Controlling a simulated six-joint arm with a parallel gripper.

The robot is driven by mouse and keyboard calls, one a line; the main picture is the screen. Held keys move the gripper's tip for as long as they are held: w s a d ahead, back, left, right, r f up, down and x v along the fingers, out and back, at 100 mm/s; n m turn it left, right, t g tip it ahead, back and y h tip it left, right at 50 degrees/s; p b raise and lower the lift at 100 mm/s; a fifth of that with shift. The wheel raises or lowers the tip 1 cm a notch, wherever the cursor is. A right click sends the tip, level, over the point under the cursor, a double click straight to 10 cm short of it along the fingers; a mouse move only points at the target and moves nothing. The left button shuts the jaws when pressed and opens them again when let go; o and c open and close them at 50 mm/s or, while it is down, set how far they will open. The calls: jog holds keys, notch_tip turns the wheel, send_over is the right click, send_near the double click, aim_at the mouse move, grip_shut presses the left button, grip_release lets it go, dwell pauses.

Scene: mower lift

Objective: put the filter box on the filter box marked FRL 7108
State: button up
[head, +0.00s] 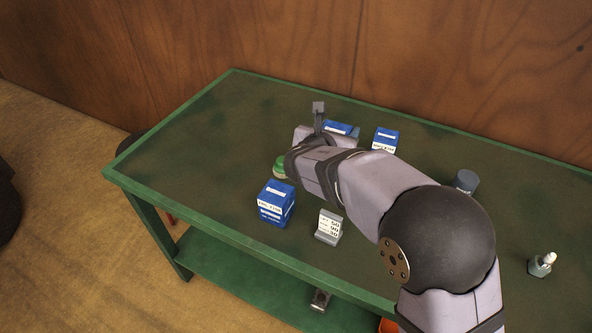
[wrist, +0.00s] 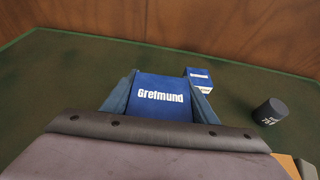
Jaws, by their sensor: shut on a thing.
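My gripper (wrist: 160,98) is shut on a blue filter box (wrist: 160,88) with "Grefmund" printed in white on its top. In the head view this box (head: 338,128) is mostly hidden behind my arm; I cannot tell whether it touches the bench. A second blue and white box (head: 385,140) stands just right of it, and also shows in the wrist view (wrist: 199,78). A third blue box with white labels (head: 276,204) stands nearer the front edge, left of my arm. The label numbers are too small to read surely.
A green bench (head: 150,168) carries everything. A green-topped round thing (head: 281,166) is partly behind my arm. A grey card stand (head: 329,228) is right of the front box. A dark cylinder (head: 466,181) and a small bottle (head: 541,264) stand right. The bench's left end is clear.

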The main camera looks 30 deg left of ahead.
jog(key=s+a+r+n+y+p, duration=0.1)
jog(key=s+a+r+y+p, duration=0.1)
jog(key=s+a+r+p, duration=0.4)
jog(key=s+a+r+n+y+p, duration=0.1)
jog(key=s+a+r+n+p, duration=0.1)
jog(key=s+a, duration=0.75)
jog(key=d+m+h, duration=0.4)
jog(key=d, duration=0.4)
notch_tip(320, 180, down, 9)
jog(key=shift+w+a+p, duration=0.15)
jog(key=shift+w+p, duration=0.3)
jog(key=shift+f, duration=0.2)
jog(key=shift+f, duration=0.1)
jog(key=o, duration=1.3)
